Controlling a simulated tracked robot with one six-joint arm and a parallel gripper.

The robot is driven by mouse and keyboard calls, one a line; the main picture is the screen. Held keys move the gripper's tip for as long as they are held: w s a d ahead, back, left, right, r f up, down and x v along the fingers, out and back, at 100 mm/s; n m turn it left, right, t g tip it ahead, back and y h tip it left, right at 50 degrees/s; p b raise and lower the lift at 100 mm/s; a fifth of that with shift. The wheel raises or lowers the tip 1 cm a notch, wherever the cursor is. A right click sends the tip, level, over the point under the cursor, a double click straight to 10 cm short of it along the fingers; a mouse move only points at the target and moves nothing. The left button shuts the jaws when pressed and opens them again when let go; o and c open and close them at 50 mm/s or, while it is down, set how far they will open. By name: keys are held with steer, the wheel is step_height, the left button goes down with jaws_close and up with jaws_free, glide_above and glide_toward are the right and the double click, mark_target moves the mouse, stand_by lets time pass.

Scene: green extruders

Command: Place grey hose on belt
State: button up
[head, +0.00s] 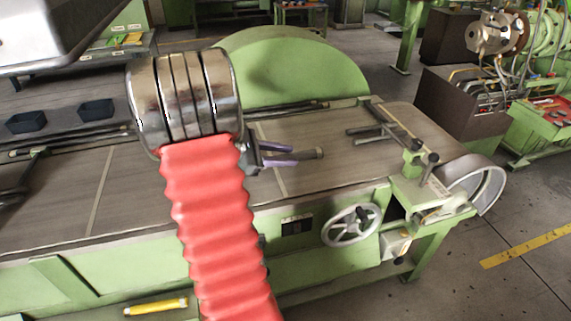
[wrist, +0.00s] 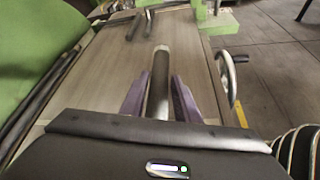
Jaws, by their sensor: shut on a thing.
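The grey hose (wrist: 161,72) is a short tube with a pale end, between the purple fingers of my gripper (wrist: 159,80) in the wrist view. It points away along the belt (wrist: 110,75). In the head view my gripper (head: 292,152) is over the brown-grey belt (head: 345,160), and only the end of the hose (head: 314,152) shows past the fingers. My gripper is shut on the hose. The rest of the hose is hidden by my fingers and wrist. I cannot tell whether the hose touches the belt.
Dark bars (head: 370,131) cross the belt near its right end, by a green bracket (head: 415,160). A handwheel (head: 352,225) sticks out at the front side. A large round green guard (head: 290,70) stands behind the belt. Bare belt lies around my gripper.

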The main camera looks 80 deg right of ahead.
steer(key=shift+f, duration=1.85)
steer(key=o, duration=1.1)
steer(key=v, duration=1.2)
